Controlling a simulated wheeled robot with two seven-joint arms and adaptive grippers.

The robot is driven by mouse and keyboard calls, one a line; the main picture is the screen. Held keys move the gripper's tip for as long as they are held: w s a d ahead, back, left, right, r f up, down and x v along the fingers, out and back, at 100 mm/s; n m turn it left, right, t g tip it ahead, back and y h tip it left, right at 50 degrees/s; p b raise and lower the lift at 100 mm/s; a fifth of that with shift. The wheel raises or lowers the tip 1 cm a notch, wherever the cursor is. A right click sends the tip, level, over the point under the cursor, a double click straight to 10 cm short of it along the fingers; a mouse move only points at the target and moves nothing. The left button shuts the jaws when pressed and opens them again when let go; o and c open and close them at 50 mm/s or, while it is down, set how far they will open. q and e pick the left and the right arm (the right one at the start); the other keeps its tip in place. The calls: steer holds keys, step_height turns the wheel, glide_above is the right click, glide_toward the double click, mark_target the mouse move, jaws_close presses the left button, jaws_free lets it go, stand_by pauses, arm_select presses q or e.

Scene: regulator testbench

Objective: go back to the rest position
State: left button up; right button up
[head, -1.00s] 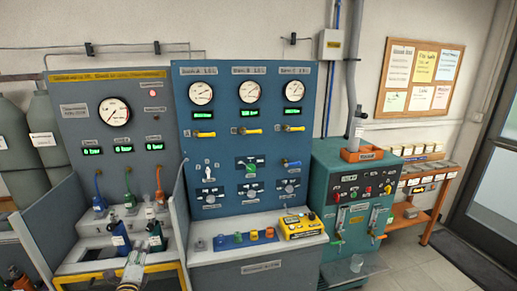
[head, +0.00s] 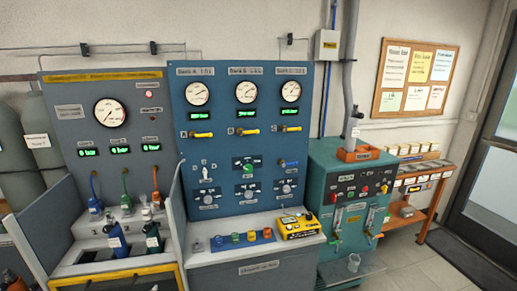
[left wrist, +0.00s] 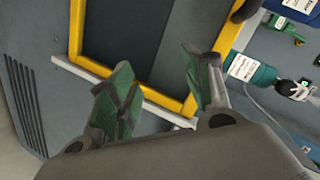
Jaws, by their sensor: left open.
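My left gripper (left wrist: 155,60) shows in the left wrist view, open, with its two green-padded fingers apart and nothing between them. Behind the fingers is a yellow frame (left wrist: 178,103) around a dark panel; the distance between them is hard to judge. Neither gripper shows in the head view. My right gripper is in none of the views.
The left bench holds a blue bottle (head: 117,240) and a dark teal bottle (head: 153,238) behind its yellow front edge (head: 110,277). A blue gauge panel (head: 222,144) and a teal cabinet (head: 345,180) stand to the right. Floor (head: 415,262) is clear at the lower right.

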arm_select(q)
steer(key=s+d+f+n+g+h, duration=0.1)
steer(key=s+d+f+n+g, duration=0.1)
steer(key=s+d+f, duration=0.45)
steer(key=s+d+f+n+g+h, duration=0.25)
steer(key=s+f, duration=0.45)
steer(key=f, duration=0.5)
steer(key=s+d+f+n+g+h, duration=0.1)
steer(key=s+d+f+g, duration=0.1)
steer(key=s+d+f, duration=0.55)
steer(key=s+a+f+g, duration=0.1)
steer(key=s+f, duration=0.3)
steer(key=s, duration=0.6)
steer(key=s+a+f+g, duration=0.1)
steer(key=s+f, duration=0.3)
steer(key=s, duration=0.7)
steer(key=s+a+f+g, duration=0.1)
steer(key=s+f+g, duration=0.2)
steer(key=s, duration=0.8)
steer(key=shift+a+f+g, duration=0.25)
steer(key=shift+f+g, duration=0.1)
steer(key=shift+f, duration=0.25)
steer(key=shift+m, duration=0.25)
